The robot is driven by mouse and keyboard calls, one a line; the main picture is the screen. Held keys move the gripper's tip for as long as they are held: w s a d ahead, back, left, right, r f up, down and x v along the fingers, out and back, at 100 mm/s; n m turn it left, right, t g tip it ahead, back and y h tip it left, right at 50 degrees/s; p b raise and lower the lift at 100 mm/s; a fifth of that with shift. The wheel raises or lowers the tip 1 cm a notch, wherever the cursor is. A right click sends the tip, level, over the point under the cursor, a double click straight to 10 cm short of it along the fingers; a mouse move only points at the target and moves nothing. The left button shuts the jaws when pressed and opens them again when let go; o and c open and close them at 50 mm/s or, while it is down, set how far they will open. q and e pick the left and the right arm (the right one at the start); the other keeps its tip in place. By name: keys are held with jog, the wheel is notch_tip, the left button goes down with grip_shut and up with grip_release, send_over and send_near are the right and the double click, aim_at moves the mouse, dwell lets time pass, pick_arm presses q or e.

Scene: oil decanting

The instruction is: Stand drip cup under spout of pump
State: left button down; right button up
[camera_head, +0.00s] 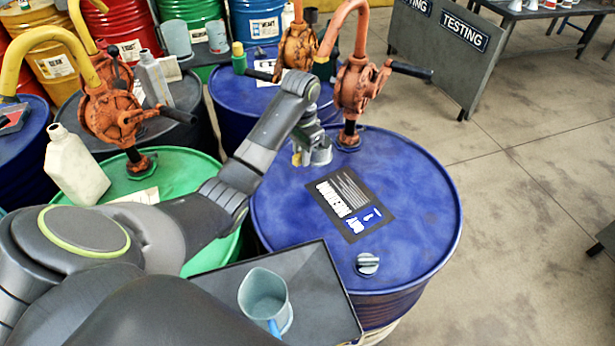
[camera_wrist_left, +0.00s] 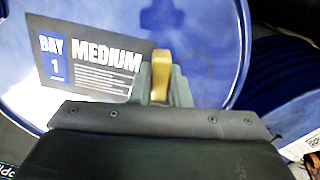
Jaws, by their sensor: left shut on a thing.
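The orange hand pump (camera_head: 357,85) stands on the blue drum (camera_head: 420,215), and its curved spout pipe (camera_head: 326,42) bends over to the left and down. My left gripper (camera_head: 309,154) is low over the drum's far left part, left of the pump base. I cannot tell whether the cup touches the drum top. My right gripper is out of view.
A printed label (camera_head: 350,205) and a grey cap (camera_head: 367,264) are on the blue drum's top. A dark tray (camera_head: 325,270) holds a pale blue jug (camera_head: 264,300). A green drum (camera_head: 190,165) with another orange pump (camera_head: 108,105) and a white bottle (camera_head: 73,165) stands left.

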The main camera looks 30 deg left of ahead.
aim_at(303, 184)
pick_arm(q)
notch_tip(303, 184, down, 3)
jog(key=shift+f+p, duration=0.1)
jog(key=shift+p, duration=0.4)
jog(key=shift+w+f+p, duration=0.1)
jog(key=shift+f+p, duration=0.25)
jog(key=shift+f, duration=1.9)
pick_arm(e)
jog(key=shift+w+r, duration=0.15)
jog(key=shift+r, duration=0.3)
pick_arm(q)
jog(key=shift+f, duration=0.1)
jog(key=c, duration=1.4)
grip_release()
jog(key=shift+o, duration=0.2)
notch_tip(303, 184, up, 8)
jog(key=shift+f+b, duration=0.25)
jog(key=shift+b, duration=0.45)
notch_tip(303, 184, up, 3)
jog(key=p, duration=0.3)
jog(key=shift+f, duration=0.2)
jog(key=shift+r+p, duration=1.05)
jog(key=shift+r, duration=0.05)
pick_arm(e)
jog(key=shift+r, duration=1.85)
